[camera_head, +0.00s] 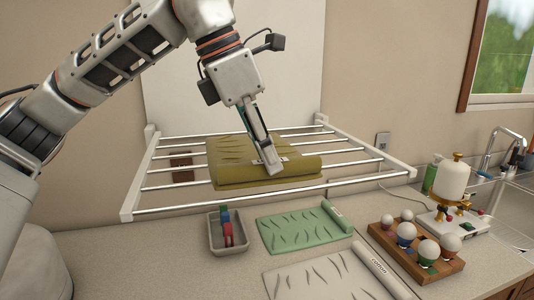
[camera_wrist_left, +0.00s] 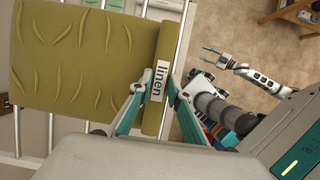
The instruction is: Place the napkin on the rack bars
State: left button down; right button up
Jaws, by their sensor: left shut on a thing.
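The olive napkin (camera_head: 235,165) has a rolled edge with a "linen" label. It lies flat over the middle of the rack bars (camera_head: 355,174); I cannot tell whether its whole underside touches them. My left gripper (camera_head: 271,163) reaches down from above and is shut on the napkin's rolled edge. The left wrist view shows the napkin (camera_wrist_left: 75,60) with its label between the two fingers (camera_wrist_left: 155,88), and metal bars pass beneath it. My right gripper (camera_wrist_left: 215,63) shows in the left wrist view, away from the rack, its fingers apart and empty.
On the counter below are a grey tray (camera_head: 214,240) with coloured clips, a green napkin (camera_head: 300,230), a white "cotton" napkin (camera_head: 325,276) and a wooden holder (camera_head: 400,249) with bulbs. A white dispenser (camera_head: 453,183) and sink stand right. The rack's outer bars are bare.

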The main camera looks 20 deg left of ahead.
pick_arm(q)
jog(key=shift+f, duration=0.15)
jog(key=c, duration=1.9)
grip_release()
jog(key=shift+r, duration=0.3)
jog(key=v, duration=1.1)
jog(key=shift+r+p, duration=0.35)
jog(key=shift+p, duration=0.05)
jog(key=shift+s+a, duration=0.1)
jog(key=shift+f, duration=0.1)
